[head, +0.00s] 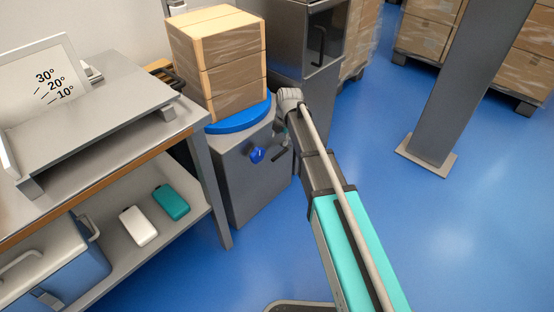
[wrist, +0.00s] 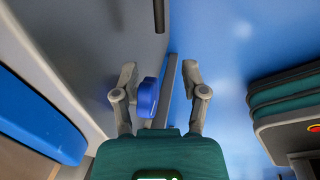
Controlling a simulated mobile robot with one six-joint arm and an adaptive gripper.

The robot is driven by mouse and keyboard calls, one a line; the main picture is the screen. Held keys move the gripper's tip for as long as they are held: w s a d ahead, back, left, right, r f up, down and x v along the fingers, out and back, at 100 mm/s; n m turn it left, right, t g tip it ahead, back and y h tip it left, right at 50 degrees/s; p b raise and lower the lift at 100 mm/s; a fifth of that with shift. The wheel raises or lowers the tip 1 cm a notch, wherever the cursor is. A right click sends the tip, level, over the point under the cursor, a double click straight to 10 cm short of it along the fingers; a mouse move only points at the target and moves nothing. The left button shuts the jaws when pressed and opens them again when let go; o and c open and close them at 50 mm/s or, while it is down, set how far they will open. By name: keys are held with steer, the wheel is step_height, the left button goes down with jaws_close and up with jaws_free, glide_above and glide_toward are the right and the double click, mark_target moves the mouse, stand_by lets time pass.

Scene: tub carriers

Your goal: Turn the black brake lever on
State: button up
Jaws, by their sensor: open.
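A grey pedestal (head: 252,190) stands under the blue round top. A blue knob (head: 257,154) sticks out of its front, and it also shows in the wrist view (wrist: 147,97), between and beyond my fingers. A small dark shape (head: 280,155) right of the knob may be the black lever or part of my gripper; I cannot tell. In the wrist view a black bar (wrist: 158,15), which may be the lever, is cut off at the top edge. My gripper (wrist: 160,78) is open and empty close to the pedestal, its fingertips mostly hidden in the head view.
Stacked cartons (head: 217,65) stand on the blue round top (head: 240,117). A dark cabinet (head: 305,60) with a black handle is behind. A grey bench (head: 90,120) is at the left, with a white and a teal item on its lower shelf. The blue floor at right is clear up to a grey post (head: 460,85).

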mark_target(276, 157)
steer(key=shift+w+a+f+b, duration=0.2)
steer(key=shift+a+f+b, duration=0.1)
steer(key=shift+f+b, duration=1.5)
steer(key=shift+w+a+f+b, duration=0.25)
steer(key=shift+f+b, duration=1.4)
steer(key=shift+f, duration=0.2)
steer(key=shift+w+a+f+b, duration=0.2)
steer(key=shift+a+f+b, duration=0.1)
steer(key=shift+f+b, duration=1.5)
